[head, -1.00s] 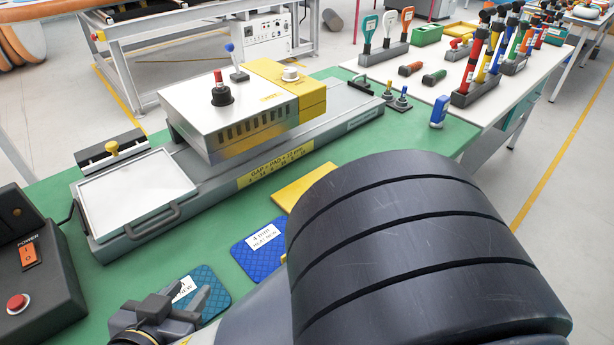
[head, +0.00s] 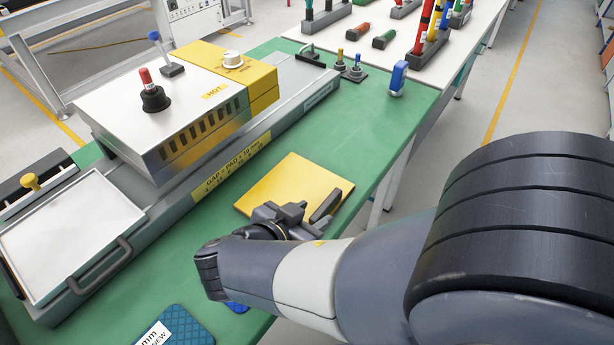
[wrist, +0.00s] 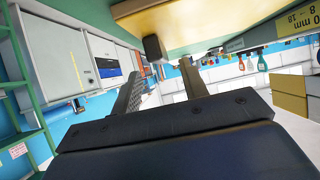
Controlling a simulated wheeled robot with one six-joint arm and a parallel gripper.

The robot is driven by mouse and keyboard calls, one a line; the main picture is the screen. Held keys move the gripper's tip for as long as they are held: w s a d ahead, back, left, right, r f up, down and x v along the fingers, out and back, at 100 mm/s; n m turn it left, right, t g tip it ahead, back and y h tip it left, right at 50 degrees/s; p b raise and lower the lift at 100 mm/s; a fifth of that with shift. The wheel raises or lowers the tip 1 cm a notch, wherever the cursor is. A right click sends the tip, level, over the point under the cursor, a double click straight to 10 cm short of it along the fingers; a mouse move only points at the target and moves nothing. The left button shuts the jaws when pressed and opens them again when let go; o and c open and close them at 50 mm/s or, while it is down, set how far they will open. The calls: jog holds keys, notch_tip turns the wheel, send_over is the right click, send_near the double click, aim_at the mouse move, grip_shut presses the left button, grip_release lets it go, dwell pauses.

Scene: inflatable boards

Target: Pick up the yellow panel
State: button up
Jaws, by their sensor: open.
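The yellow panel (head: 290,182) is a flat square lying on the green tabletop, with its near edge partly hidden behind my gripper. My gripper (head: 314,210) is at the panel's near right side, its fingers apart with nothing seen between them. In the wrist view the two dark fingers (wrist: 162,76) are spread, and a yellow surface (wrist: 205,14), seemingly the panel, fills the top beyond them. I cannot tell whether a finger touches the panel.
The grey machine with a yellow block (head: 262,88) stands behind the panel. A blue panel (head: 172,328) lies at the near left. A blue upright object (head: 398,78) stands near the table's right edge. Green tabletop (head: 355,135) is clear right of the panel.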

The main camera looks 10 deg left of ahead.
aim_at(321, 210)
jog(key=x, duration=0.5)
jog(key=shift+f, duration=0.15)
grip_shut()
dwell(0.4)
